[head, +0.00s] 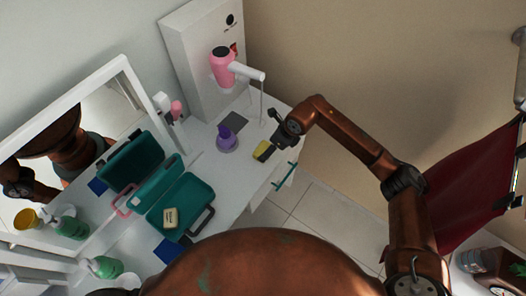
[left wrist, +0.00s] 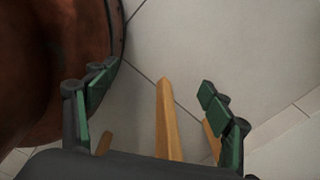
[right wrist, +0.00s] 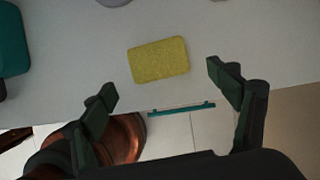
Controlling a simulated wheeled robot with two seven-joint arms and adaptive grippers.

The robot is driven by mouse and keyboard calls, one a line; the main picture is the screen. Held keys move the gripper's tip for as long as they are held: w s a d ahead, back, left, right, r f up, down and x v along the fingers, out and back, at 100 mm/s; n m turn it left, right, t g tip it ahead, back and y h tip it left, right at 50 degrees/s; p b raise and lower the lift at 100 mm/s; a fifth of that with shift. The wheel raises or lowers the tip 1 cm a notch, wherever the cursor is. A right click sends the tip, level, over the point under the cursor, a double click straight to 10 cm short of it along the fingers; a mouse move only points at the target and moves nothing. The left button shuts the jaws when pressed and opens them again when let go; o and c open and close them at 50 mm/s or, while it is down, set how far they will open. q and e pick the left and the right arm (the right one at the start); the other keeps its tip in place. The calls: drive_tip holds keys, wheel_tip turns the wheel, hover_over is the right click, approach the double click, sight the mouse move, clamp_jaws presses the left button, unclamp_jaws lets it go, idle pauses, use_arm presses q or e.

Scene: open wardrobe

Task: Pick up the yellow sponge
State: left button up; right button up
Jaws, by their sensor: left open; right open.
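The yellow sponge (head: 261,149) lies flat on the white counter near its right end, close to the front edge. In the right wrist view the sponge (right wrist: 159,60) is a plain yellow block, fully visible, just beyond the fingertips and between their lines. My right gripper (head: 276,142) is right at the sponge in the head view and partly covers it. In the right wrist view the right gripper (right wrist: 162,82) is open with nothing between its fingers. My left gripper (left wrist: 156,82) is open in the left wrist view, over floor tiles and wooden bars, away from the counter.
A pink hair dryer (head: 222,68) hangs on a white cabinet (head: 186,45) behind. An open teal case (head: 172,193) and a mirror (head: 93,125) are further left. A teal handle (right wrist: 181,109) sits below the counter edge.

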sight(264, 149)
drive_tip(key=x, duration=0.4)
drive_tip(key=a+x, duration=0.1)
drive_tip(key=x, duration=0.1)
drive_tip(key=shift+w+r+b, duration=0.2)
drive_tip(key=shift+w+b, duration=0.1)
drive_tip(key=shift+b, duration=0.1)
drive_tip(key=c, duration=0.9)
drive_tip(key=shift+c, duration=0.2)
